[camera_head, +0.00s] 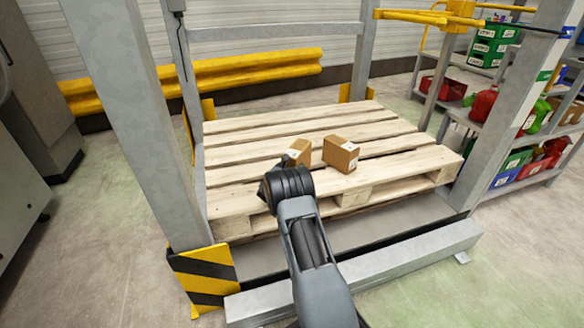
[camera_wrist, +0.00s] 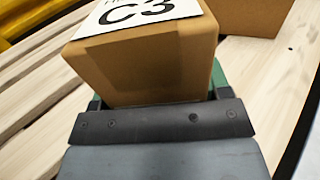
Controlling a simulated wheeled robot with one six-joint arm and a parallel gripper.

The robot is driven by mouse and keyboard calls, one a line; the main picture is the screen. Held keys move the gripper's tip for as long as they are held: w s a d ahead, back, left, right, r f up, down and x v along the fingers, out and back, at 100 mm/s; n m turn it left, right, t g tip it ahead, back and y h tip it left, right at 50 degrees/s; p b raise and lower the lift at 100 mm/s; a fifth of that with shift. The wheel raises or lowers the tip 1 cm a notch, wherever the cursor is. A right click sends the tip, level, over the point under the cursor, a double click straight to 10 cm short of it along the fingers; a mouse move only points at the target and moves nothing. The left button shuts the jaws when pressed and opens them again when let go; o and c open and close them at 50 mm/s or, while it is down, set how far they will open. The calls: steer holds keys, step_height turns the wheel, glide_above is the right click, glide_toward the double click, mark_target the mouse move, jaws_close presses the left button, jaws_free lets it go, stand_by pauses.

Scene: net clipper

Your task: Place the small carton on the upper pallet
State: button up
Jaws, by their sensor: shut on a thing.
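A small brown carton (camera_head: 299,150) is in my gripper (camera_head: 289,160), low over the slatted wooden pallet (camera_head: 235,154). In the wrist view the carton (camera_wrist: 150,62) fills the upper middle, with a white label reading C3 on its top. My gripper (camera_wrist: 155,100) is shut on it; the green finger pads show at both sides. I cannot tell whether the carton touches the slats. A second brown carton (camera_head: 341,153) stands on the pallet to the right, apart from the held one. It also shows in the wrist view (camera_wrist: 250,15).
Grey steel posts (camera_head: 128,100) stand at both sides of the pallet. A grey beam (camera_head: 360,268) with a yellow-black striped guard (camera_head: 203,279) runs along the front. A yellow rail (camera_head: 250,68) lies behind. Shelves with coloured bins (camera_head: 492,45) are at right. The pallet's back boards are clear.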

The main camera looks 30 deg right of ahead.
steer(key=shift+f+b, duration=0.4)
